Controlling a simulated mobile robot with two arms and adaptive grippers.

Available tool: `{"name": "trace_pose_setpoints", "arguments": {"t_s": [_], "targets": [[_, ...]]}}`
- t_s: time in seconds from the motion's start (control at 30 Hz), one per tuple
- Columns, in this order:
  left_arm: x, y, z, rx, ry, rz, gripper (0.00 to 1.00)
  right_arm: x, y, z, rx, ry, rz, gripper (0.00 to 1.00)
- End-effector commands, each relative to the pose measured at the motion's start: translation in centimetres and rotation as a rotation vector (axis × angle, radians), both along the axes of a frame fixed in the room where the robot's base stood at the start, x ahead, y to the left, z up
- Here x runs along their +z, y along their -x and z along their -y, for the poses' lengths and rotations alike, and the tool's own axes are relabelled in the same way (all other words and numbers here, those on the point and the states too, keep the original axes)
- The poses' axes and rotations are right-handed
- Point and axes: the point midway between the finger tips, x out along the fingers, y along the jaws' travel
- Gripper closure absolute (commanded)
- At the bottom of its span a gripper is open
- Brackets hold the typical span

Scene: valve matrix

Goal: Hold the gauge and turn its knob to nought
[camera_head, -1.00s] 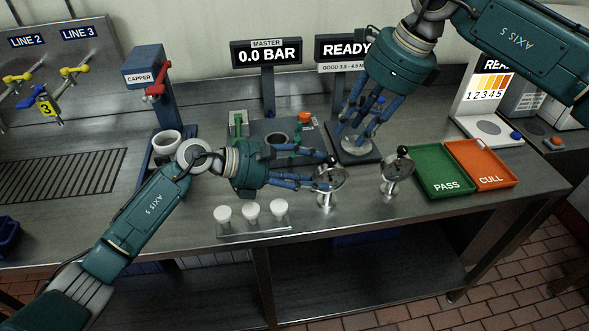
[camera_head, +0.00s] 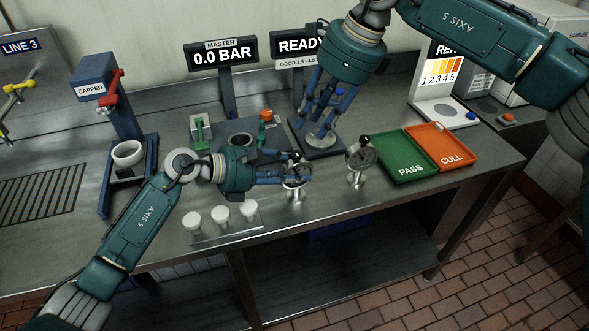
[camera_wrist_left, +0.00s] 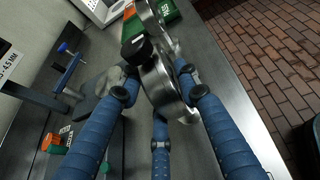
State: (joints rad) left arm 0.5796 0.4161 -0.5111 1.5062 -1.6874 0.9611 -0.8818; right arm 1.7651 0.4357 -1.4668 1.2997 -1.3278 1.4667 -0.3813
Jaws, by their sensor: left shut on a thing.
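A round silver gauge (camera_head: 297,181) on a short stem stands near the front of the steel bench. My left gripper (camera_head: 290,176) is shut on it from the left, its blue fingers around the case. In the left wrist view the gauge (camera_wrist_left: 162,85) is between the fingers, with a black knob (camera_wrist_left: 135,47) on its edge. Its dial reading cannot be made out. A second gauge (camera_head: 360,158) with a black knob stands to the right, untouched. My right gripper (camera_head: 322,125) points down over a dark stand (camera_head: 315,150); whether its fingers hold anything there is unclear.
Green PASS (camera_head: 403,178) and orange CULL (camera_head: 462,162) trays lie at the right. Several white caps (camera_head: 221,214) stand in front of my left gripper. A capper (camera_head: 105,130) is at the left. The master display (camera_head: 222,55) reads 0.0 BAR.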

Motion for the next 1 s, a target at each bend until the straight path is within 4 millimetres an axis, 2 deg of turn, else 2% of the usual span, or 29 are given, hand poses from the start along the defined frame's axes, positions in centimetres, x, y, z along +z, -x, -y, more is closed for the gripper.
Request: {"name": "trace_pose_setpoints", "arguments": {"t_s": [0.17,0.43,0.73,0.87,1.0], "targets": [[0.0,0.0,0.0,0.0,0.0,0.0,1.0,0.3,-0.5,-0.4,-0.009,0.02,-0.006,0.72],[0.0,0.0,0.0,0.0,0.001,0.0,1.0,1.9,-2.3,-2.5,-0.097,0.175,-0.066,0.72],[0.0,0.0,0.0,0.001,0.0,0.0,1.0,3.2,-1.5,-3.9,-0.184,0.308,-0.137,0.72],[0.0,0.0,0.0,0.0,0.0,0.0,1.0,2.6,-1.3,-3.9,-0.194,0.321,-0.147,0.72],[0.0,0.0,0.0,0.0,0.001,0.0,1.0,0.5,-1.3,-3.8,-0.191,0.322,-0.149,0.72]]}}
